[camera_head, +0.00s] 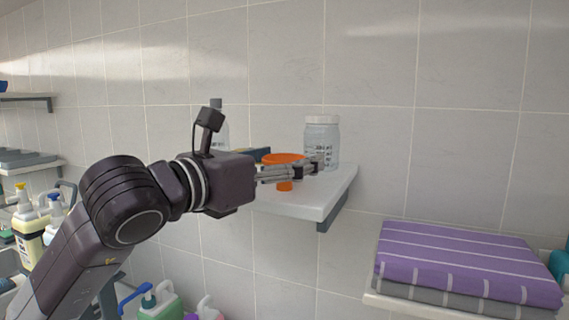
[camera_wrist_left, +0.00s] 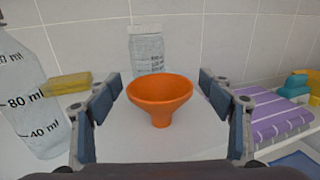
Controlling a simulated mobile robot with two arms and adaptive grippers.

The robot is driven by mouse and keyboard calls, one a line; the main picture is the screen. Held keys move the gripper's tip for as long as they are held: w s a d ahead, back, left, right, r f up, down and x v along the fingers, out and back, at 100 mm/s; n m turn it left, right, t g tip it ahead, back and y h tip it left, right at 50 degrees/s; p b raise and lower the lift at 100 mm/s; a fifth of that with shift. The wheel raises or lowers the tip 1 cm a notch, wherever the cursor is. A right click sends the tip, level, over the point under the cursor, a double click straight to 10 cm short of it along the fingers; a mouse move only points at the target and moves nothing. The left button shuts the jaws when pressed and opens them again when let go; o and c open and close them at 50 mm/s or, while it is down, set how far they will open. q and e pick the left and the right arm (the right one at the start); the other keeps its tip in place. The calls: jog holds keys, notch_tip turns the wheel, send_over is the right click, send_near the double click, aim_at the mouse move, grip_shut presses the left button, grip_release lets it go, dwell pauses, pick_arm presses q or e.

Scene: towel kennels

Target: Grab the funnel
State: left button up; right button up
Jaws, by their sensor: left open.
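An orange funnel (camera_head: 285,159) stands on a white wall shelf (camera_head: 318,202), partly hidden behind my left gripper in the head view. In the left wrist view the funnel (camera_wrist_left: 160,96) is upright, wide mouth up, in the middle between the two fingers. My left gripper (camera_head: 318,166) reaches in from the left over the shelf. In the left wrist view the left gripper (camera_wrist_left: 160,98) is open, one finger on each side of the funnel, with gaps to both sides. My right gripper is not in view.
A clear jar (camera_head: 322,141) with a white lid stands behind the funnel. A clear marked bottle (camera_wrist_left: 28,95) and a yellow sponge-like block (camera_wrist_left: 69,83) are at the left. Folded purple striped towels (camera_head: 462,262) lie on a lower shelf at the right.

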pick_arm(q)
jog(key=c, duration=0.9)
jog(key=shift+c, duration=0.5)
